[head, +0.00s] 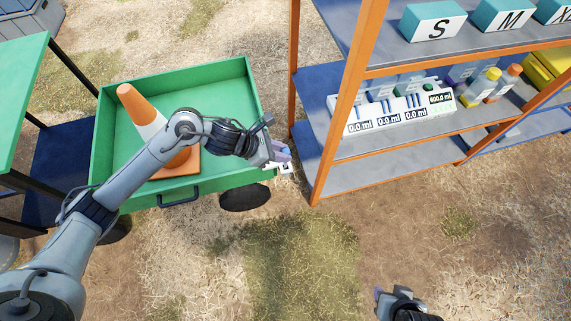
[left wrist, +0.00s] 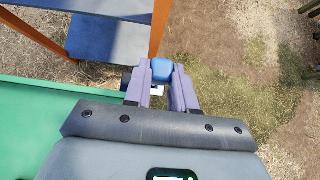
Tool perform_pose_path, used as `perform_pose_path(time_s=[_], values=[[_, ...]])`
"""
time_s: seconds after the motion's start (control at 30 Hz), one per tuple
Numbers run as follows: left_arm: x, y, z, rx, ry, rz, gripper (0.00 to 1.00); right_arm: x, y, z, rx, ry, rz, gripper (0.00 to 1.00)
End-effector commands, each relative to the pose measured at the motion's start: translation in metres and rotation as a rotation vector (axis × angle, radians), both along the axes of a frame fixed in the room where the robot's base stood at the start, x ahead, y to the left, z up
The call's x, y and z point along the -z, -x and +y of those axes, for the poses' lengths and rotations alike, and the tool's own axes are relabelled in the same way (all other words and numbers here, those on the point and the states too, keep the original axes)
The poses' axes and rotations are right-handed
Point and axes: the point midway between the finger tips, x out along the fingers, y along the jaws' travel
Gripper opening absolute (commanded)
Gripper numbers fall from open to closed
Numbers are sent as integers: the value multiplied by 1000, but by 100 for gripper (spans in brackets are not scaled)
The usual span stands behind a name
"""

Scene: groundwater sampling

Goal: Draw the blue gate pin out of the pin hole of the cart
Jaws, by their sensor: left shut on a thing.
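The green cart (head: 235,88) stands at the left in the head view, and its green wall (left wrist: 40,120) shows at the left of the left wrist view. My left gripper (head: 281,152) is at the cart's right front corner. In the left wrist view its fingers are shut on the blue gate pin (left wrist: 162,68), whose blue head shows between the fingertips. A small white part (head: 285,167) shows just below the fingers. I cannot tell whether the pin sits in its hole, as the fingers hide it. My right gripper (head: 390,296) is at the bottom edge, apart from everything.
An orange and white cone (head: 147,115) stands in the cart under my left arm. An orange-framed shelf (head: 345,80) with boxes, bottles and a meter unit (head: 390,117) stands close right of the left gripper. A green table (head: 20,90) is far left. The front ground is clear.

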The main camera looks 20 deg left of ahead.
Motion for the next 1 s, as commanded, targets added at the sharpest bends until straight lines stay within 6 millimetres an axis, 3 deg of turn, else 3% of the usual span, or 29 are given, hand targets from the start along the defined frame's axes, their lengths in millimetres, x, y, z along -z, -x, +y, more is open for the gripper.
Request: perform_pose_path(time_s=[0.43,1.0], values=[[-19,0,0,0,0,0,1,-13,0,1,1,-3,-1,43],[-22,0,0,-1,0,0,1,-16,0,1,4,-6,0,43]])
